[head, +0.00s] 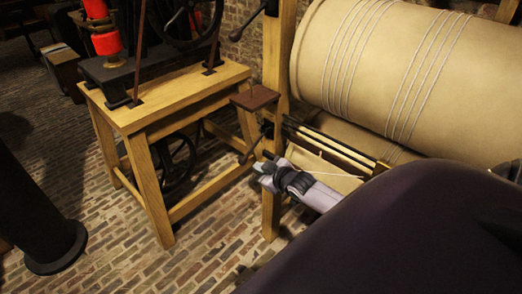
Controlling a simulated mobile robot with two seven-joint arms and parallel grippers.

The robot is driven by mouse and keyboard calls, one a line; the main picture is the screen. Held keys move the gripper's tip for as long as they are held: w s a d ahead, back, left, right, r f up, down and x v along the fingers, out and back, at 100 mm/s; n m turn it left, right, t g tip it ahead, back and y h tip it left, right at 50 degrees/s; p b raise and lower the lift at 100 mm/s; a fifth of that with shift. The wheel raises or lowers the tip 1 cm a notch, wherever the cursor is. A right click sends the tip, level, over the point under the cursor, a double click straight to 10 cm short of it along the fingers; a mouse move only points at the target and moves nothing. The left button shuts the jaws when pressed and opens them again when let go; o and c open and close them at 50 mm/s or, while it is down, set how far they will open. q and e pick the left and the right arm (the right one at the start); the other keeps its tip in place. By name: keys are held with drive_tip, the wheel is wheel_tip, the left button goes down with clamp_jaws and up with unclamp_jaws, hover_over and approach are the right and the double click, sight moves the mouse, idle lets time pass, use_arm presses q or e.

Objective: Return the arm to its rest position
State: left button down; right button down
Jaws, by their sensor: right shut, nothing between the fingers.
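My right gripper (263,168) shows in the head view near the middle, at the end of a pale grey-lilac arm link with a black band. It points to the left, in front of a wooden post (271,205) as seen from the head. Its small fingers look closed, and no object shows in them. A large dark part of my own body fills the lower right and hides what lies behind it. My left gripper is not in view.
A big tan drum (335,60) wound with cord stands at the upper right. A wooden bench (150,108) carrying a dark machine with red spools (104,40) stands left of the gripper. Brick floor (125,255) is open at the lower middle.

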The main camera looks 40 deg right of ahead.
drive_tip(key=shift+s+r, duration=0.1)
drive_tip(key=shift+s, duration=0.15)
idle(0.4)
drive_tip(key=s+a+f+g+y, duration=0.1)
drive_tip(key=s+a+f, duration=0.1)
drive_tip(key=s+a, duration=0.9)
drive_tip(key=s+a+f+m+g+y, duration=0.1)
drive_tip(key=s+a+f+y, duration=0.1)
drive_tip(key=s+a, duration=0.9)
drive_tip(key=shift+s+a+f+g+y, duration=0.15)
drive_tip(key=shift+s+f+g+y, duration=0.2)
drive_tip(key=shift+f, duration=0.25)
